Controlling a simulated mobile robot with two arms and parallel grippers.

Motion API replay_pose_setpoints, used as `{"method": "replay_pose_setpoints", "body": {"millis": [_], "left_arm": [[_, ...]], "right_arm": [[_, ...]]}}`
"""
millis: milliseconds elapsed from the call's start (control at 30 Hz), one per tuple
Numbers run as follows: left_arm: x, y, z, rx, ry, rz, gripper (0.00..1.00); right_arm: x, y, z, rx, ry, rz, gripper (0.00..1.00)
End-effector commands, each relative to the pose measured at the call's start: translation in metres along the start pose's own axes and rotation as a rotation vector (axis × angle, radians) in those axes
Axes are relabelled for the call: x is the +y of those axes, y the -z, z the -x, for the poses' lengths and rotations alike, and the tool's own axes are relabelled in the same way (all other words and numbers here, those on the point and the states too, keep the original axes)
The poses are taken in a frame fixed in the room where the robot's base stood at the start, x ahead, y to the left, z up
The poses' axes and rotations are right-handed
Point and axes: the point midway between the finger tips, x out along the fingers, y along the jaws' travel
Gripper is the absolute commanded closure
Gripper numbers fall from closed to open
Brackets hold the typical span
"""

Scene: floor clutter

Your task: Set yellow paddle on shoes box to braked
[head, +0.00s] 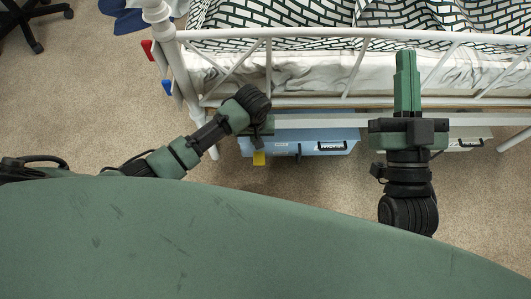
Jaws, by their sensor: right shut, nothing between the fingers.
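A blue box (312,136) sits on the floor under the bed's side rail, with a dark-framed label on its front that I cannot read for sure. A small yellow paddle (259,158) shows at the left end of its front, hanging below the box's lid line. Its exact setting is too small to tell. My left gripper (264,127) is just above and in front of the paddle, hiding the box's left corner; its fingers are mostly hidden behind its wrist. My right gripper (406,68) is shut and empty, reaching over the bed rail right of the blue box.
The white metal bed frame (480,40) with its slanted rails spans the back. A pale box (464,144) is under the bed at right. Red (148,48) and blue (167,88) tabs are by the bedpost. Carpet at left is free; a chair base (36,10) is top left.

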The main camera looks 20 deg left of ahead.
Motion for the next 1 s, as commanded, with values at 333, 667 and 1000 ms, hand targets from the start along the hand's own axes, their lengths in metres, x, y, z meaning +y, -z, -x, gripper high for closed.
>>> {"method": "replay_pose_setpoints", "body": {"millis": [333,667,1000], "left_arm": [[0.001,0.001,0.003,-0.001,0.006,0.005,1.0],[0.001,0.0,-0.009,-0.002,0.007,0.004,1.0],[0.001,0.001,-0.038,-0.001,0.006,0.004,1.0]], "right_arm": [[0.0,0.015,0.002,0.036,0.001,-0.001,1.0],[-0.003,0.033,0.004,0.15,0.006,-0.005,1.0],[-0.009,0.099,0.033,0.534,0.02,-0.025,1.0]]}}
